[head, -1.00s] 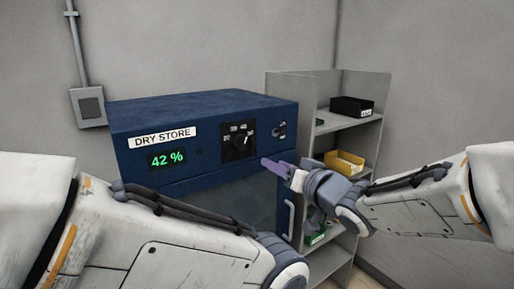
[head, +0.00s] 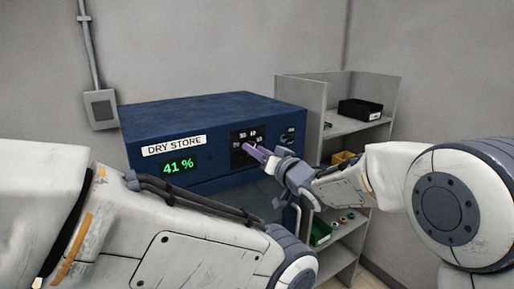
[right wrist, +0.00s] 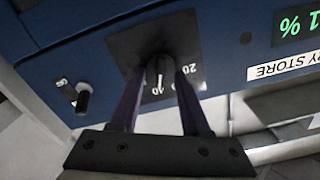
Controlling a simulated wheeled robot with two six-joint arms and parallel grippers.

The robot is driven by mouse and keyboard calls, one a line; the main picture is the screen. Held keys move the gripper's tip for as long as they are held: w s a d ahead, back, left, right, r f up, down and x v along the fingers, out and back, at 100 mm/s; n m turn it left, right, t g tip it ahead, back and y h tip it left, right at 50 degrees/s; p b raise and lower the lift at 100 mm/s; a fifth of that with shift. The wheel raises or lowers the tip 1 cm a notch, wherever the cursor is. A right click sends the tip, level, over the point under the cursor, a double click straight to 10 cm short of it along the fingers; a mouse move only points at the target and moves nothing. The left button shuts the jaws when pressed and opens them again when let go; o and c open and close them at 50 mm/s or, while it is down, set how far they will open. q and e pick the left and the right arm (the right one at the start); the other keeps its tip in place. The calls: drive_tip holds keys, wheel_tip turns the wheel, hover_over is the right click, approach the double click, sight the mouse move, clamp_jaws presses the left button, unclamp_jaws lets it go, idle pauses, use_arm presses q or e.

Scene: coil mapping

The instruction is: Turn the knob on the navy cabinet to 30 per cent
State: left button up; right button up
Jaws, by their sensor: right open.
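The navy cabinet (head: 215,115) stands against the wall with a label reading DRY STORE and a green display (head: 178,167) showing 41 %. Its dark dial plate (head: 237,134) carries white numbers. My right gripper (head: 249,150) is at the dial and largely hides the knob in the head view. In the right wrist view, which is upside down, the knob (right wrist: 160,72) sits between the two purple fingers of the open gripper (right wrist: 157,100). I cannot tell whether the fingers touch it. My left arm crosses the lower left, with its gripper out of view.
A toggle switch (head: 288,138) sits right of the dial; it also shows in the right wrist view (right wrist: 82,97). A grey shelf unit (head: 301,95) on the right holds a black bin (head: 360,109), a yellow bin (head: 343,158) and a green bin (head: 320,232). A cabinet handle is below.

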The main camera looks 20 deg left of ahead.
clamp_jaws()
drive_tip(key=shift+s+a+n+b, duration=0.1)
drive_tip(key=shift+s+n+b, duration=0.05)
drive_tip(key=shift+n+b, duration=4.1)
drive_tip(key=shift+n, duration=0.25)
